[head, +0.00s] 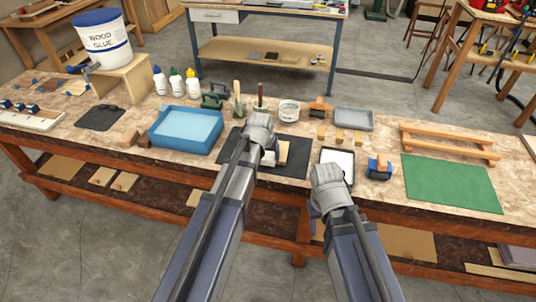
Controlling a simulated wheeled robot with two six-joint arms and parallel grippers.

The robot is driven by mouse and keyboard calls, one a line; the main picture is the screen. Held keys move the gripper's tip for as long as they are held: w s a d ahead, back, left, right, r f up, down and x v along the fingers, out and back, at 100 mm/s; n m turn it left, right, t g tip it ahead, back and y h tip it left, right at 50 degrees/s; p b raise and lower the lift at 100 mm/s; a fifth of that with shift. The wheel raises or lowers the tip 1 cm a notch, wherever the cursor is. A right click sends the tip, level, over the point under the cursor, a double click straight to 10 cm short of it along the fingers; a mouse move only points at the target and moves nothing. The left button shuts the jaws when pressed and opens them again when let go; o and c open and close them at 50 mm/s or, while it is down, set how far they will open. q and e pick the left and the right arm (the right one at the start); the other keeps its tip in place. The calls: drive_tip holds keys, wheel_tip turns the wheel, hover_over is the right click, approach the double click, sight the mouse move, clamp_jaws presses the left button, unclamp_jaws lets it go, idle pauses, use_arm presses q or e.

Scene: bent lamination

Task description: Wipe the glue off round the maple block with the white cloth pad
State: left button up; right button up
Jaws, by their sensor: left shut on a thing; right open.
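My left gripper (265,143) is low over the black mat (295,167) and is shut on a small white thing (268,158), which looks like the white cloth pad. The pale maple block (284,151) stands on the mat just right of that pad. I cannot tell whether pad and block touch, and the wrist hides part of both. Any glue round the block is too small to make out. My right gripper (325,184) is open at the front of the bench, in front of a black-rimmed white tray (341,157); its fingertips are mostly hidden.
A blue tub (186,128) stands left of the mat. Glue bottles (177,83), a brush jar (238,106) and a white-grey pot (289,111) stand behind. A blue-and-orange tool (379,168) lies right of the tray. A green mat (450,183) lies clear at right.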

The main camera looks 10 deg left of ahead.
use_arm(q)
drive_tip(key=shift+a, duration=0.6)
drive_tip(key=shift+a, duration=0.85)
drive_tip(key=shift+a, duration=0.15)
drive_tip(key=shift+a, duration=0.65)
drive_tip(key=shift+s, duration=0.1)
drive_tip(key=shift+s+r+p, duration=0.15)
drive_tip(key=shift+r+p, duration=0.3)
drive_tip(key=shift+p, duration=0.05)
drive_tip(key=shift+p+v, duration=1)
drive_tip(key=shift+v, duration=0.15)
